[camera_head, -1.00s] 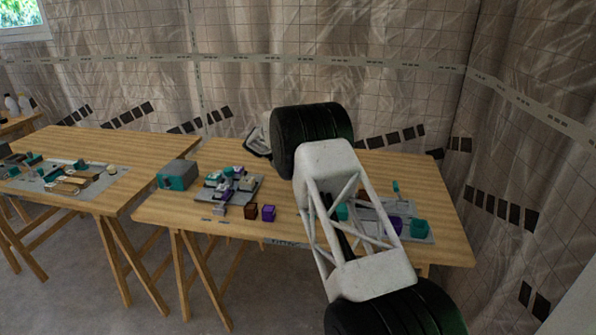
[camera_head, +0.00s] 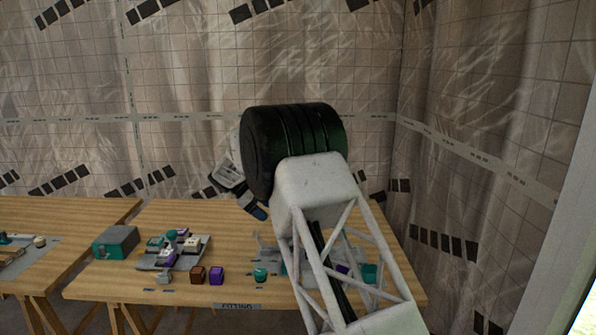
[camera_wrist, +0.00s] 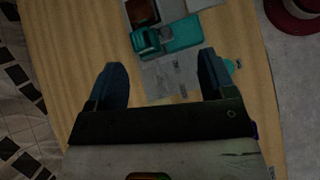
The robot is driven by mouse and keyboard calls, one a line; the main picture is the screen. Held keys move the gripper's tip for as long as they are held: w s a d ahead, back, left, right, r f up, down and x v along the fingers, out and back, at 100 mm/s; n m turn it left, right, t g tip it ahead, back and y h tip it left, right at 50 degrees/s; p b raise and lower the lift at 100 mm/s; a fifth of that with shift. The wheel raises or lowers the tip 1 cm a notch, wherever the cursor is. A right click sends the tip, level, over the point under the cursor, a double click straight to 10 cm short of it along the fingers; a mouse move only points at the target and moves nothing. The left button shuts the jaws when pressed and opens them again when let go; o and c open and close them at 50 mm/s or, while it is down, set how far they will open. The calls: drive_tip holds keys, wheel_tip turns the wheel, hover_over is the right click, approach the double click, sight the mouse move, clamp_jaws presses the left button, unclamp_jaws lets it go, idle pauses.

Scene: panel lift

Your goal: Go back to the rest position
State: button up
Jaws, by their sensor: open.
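My gripper (camera_wrist: 162,82) is open and empty in the wrist view, its two dark blue fingers apart above the wooden table (camera_wrist: 90,40). In the head view the gripper (camera_head: 255,212) is partly hidden behind my black arm joint, with one dark blue fingertip showing above the table (camera_head: 215,225). In the wrist view a grey board (camera_wrist: 160,82) with teal parts (camera_wrist: 180,35) lies beyond and between the fingers.
A teal and grey box (camera_head: 116,242) and a grey board with teal, white and purple parts (camera_head: 155,262) stand on the table's left. Brown (camera_head: 197,275) and purple (camera_head: 217,275) blocks sit near the front edge. My arm hides much of the right board.

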drive_tip(key=s+d+r+m+y, duration=0.2)
drive_tip(key=s+d+r, duration=0.45)
drive_tip(key=s, duration=0.35)
drive_tip(key=s+d+r+m+y, duration=0.1)
drive_tip(key=s+d+r+m, duration=0.3)
drive_tip(key=s+d, duration=0.45)
drive_tip(key=s+d+r+m+y, duration=0.1)
drive_tip(key=s+d+r+y, duration=0.1)
drive_tip(key=s+d+r, duration=0.65)
drive_tip(key=s+d+f+m+t+y, duration=0.1)
drive_tip(key=s+d+f+m, duration=0.1)
drive_tip(key=s, duration=1)
drive_tip(key=s+d+f+m+t+y, duration=0.1)
drive_tip(key=s+f+m, duration=0.3)
drive_tip(key=s, duration=0.9)
drive_tip(key=s+d+f+m+t+y, duration=0.1)
drive_tip(key=s+d, duration=0.3)
drive_tip(key=s, duration=0.8)
drive_tip(key=shift+s+f+m+y, duration=0.15)
drive_tip(key=shift+f+m+y, duration=0.55)
drive_tip(key=shift+f+m, duration=0.2)
